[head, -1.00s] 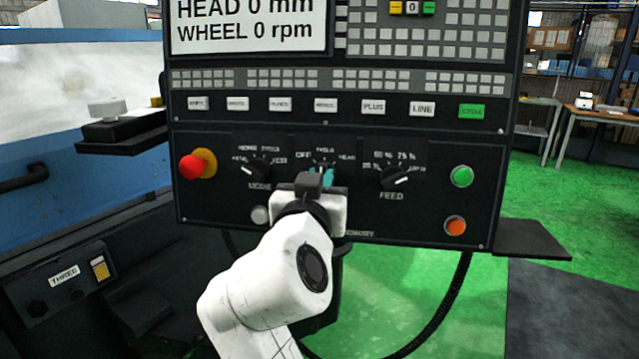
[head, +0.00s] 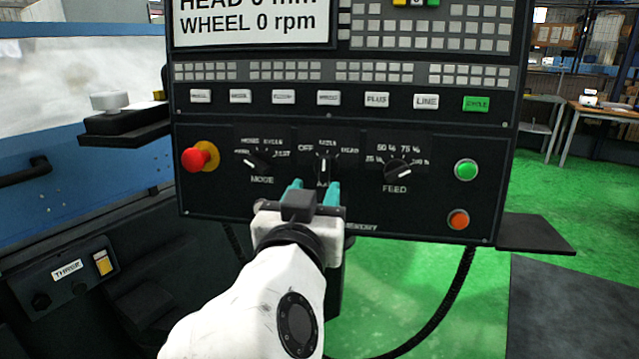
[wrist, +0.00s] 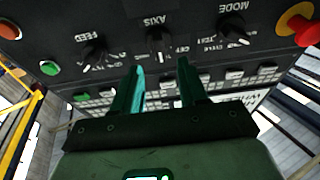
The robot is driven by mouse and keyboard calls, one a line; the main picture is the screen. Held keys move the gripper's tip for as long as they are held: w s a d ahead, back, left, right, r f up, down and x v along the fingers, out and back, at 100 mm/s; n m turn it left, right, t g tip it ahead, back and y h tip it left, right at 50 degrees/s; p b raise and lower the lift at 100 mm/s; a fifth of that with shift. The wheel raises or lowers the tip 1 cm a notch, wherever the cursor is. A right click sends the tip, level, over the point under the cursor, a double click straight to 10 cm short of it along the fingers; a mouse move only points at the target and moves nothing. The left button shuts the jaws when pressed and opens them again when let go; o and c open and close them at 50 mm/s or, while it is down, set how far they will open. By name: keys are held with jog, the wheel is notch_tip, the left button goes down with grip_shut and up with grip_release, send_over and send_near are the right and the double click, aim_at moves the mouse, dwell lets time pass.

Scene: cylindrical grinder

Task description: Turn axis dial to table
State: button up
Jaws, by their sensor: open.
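The axis dial (head: 324,168) is a black knob with a white line, in the middle of the lower panel in the head view. Its white line stands about vertical, towards the middle label above it, between OFF on the left and HEAD on the right. In the wrist view the axis dial (wrist: 159,40) shows upside down under the AXIS label, beyond the fingertips. My gripper (head: 314,187) has two teal fingers, apart and empty, just below and in front of the dial. In the wrist view my gripper (wrist: 160,64) also shows open, with nothing between the fingers.
The mode dial (head: 257,162) is to the left and the feed dial (head: 399,171) to the right. A red stop button (head: 196,159) sticks out at far left. Green (head: 466,169) and orange (head: 458,219) buttons are at right. A row of labelled keys (head: 328,98) runs above.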

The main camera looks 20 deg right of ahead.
jog(key=shift+v, duration=2.1)
